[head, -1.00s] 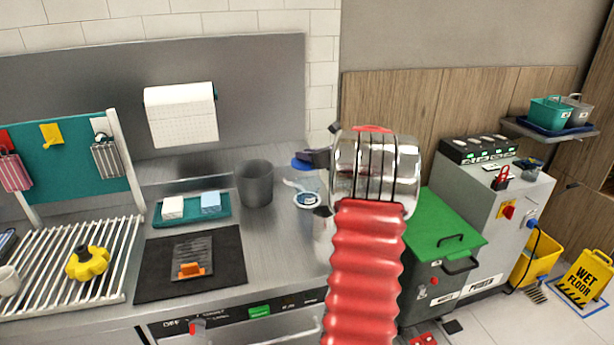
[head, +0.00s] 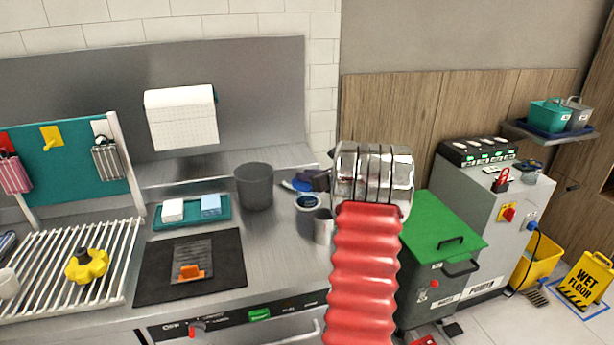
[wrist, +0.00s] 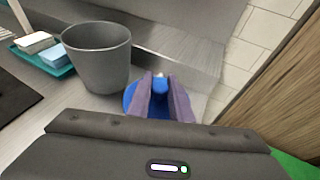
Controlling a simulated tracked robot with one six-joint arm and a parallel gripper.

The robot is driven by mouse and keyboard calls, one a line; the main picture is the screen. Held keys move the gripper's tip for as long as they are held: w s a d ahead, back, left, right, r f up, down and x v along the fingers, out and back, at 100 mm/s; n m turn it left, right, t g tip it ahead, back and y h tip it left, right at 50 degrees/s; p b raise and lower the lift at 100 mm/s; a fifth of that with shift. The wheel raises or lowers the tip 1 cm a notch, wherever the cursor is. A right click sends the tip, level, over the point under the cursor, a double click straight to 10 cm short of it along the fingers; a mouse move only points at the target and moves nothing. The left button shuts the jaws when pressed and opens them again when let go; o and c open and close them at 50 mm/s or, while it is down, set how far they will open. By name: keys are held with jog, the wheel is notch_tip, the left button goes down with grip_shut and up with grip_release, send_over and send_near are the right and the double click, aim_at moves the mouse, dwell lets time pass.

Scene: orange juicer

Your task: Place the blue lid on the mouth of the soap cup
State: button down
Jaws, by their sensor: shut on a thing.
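My gripper (head: 318,183) is shut on the blue lid (head: 303,185) above the steel counter. In the wrist view, my gripper (wrist: 159,88) has both fingers around the lid's raised middle, and the blue rim of the lid (wrist: 130,97) shows at the left. A small grey metal cup (head: 322,230), likely the soap cup, stands upright on the counter, lower in the head view than the lid. My arm hides its right edge. The cup does not show in the wrist view, and the lid is apart from it.
A large dark grey tumbler (head: 254,187) stands just left of the lid. A teal tray (head: 192,212) with sponges and a black mat (head: 190,265) lie further left. The counter ends at the right.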

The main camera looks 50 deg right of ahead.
jog(key=shift+f, duration=0.4)
jog(key=c, duration=1.6)
grip_release()
jog(key=shift+r, duration=0.5)
jog(key=v, duration=1.2)
jog(key=shift+f, duration=0.1)
